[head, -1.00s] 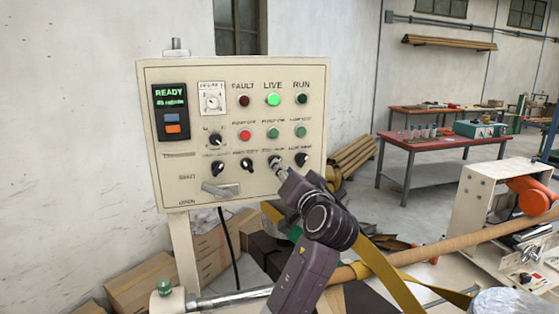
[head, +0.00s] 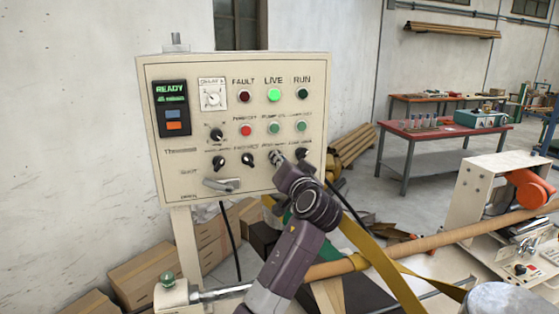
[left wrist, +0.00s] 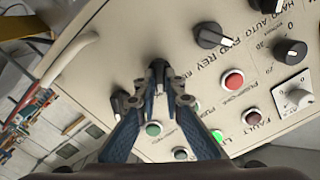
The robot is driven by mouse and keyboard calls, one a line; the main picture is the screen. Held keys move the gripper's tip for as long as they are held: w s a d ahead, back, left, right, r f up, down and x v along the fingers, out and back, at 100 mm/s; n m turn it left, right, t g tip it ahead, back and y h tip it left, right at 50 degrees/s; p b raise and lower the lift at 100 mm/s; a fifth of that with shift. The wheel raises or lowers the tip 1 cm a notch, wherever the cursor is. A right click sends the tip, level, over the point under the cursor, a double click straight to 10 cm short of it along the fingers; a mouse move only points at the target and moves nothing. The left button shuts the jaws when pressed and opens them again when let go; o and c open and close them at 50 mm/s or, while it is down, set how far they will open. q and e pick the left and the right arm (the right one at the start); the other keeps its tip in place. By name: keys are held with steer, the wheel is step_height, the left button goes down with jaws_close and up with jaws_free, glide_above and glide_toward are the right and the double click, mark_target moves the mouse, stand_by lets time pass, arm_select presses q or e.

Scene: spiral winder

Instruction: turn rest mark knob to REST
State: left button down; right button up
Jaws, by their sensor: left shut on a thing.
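The cream control panel (head: 180,186) stands on the left in the head view. My left gripper (head: 277,158) reaches its lower knob row from below right. In the left wrist view, the fingertips of my left gripper (left wrist: 158,72) are closed around a dark knob (left wrist: 157,64), the third from the left in that row, which I take as the rest mark knob. Its label is too small and covered to read, and its pointer direction is hidden. My right gripper is in neither view.
Other dark knobs (head: 247,160) sit beside the held one, with coloured lamps (head: 274,95) above. A lever handle (head: 221,185) juts out at lower left. A long cardboard tube (head: 440,238) and a yellow strap (head: 372,255) lie below right.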

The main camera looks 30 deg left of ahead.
arm_select(q)
steer(key=shift+s+a+f+n+b, duration=0.1)
steer(key=shift+n+b, duration=3.4)
steer(key=shift+b, duration=0.75)
steer(key=shift+s+n+b, duration=0.1)
steer(key=shift+n+b, duration=3.4)
steer(key=shift+b, duration=0.75)
